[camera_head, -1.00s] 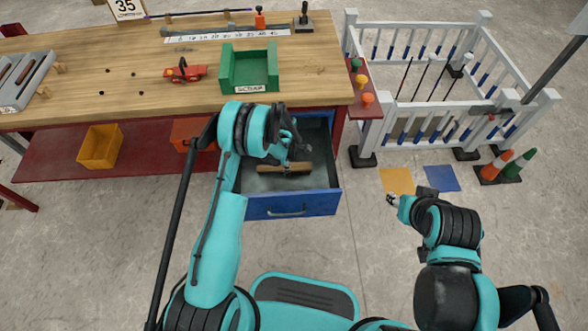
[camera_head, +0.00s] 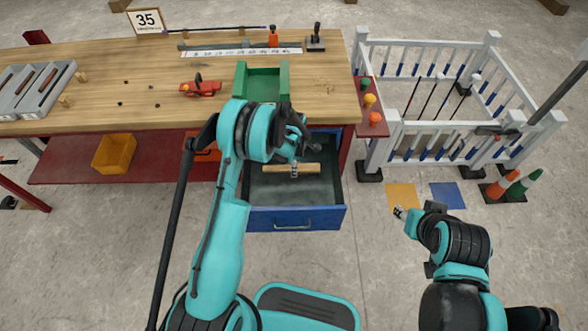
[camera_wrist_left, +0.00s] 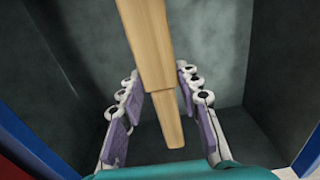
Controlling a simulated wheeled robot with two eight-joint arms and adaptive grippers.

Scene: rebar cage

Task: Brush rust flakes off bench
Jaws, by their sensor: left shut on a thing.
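A brush with a pale wooden handle (camera_head: 277,168) is at the open blue drawer (camera_head: 297,218) under the bench (camera_head: 330,105). My left gripper (camera_head: 294,172) is shut on the handle, over the drawer's inside. In the left wrist view the handle (camera_wrist_left: 152,45) runs between the two fingers, and its bristles cannot be made out. Several small dark spots (camera_head: 157,105) lie on the bench top; I cannot tell whether they are flakes. A green bin (camera_head: 242,82), labelled scrap earlier, stands on the bench, partly hidden by my left arm. My right gripper (camera_head: 399,212) hangs over the floor, too small to read.
A red clamp-like tool (camera_head: 201,88), a white ruler strip (camera_head: 235,52) and a grey tray (camera_head: 38,88) lie on the bench. A yellow bin (camera_head: 114,152) sits on the lower shelf. A white railing (camera_head: 440,45) and cones (camera_head: 515,184) stand at the right.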

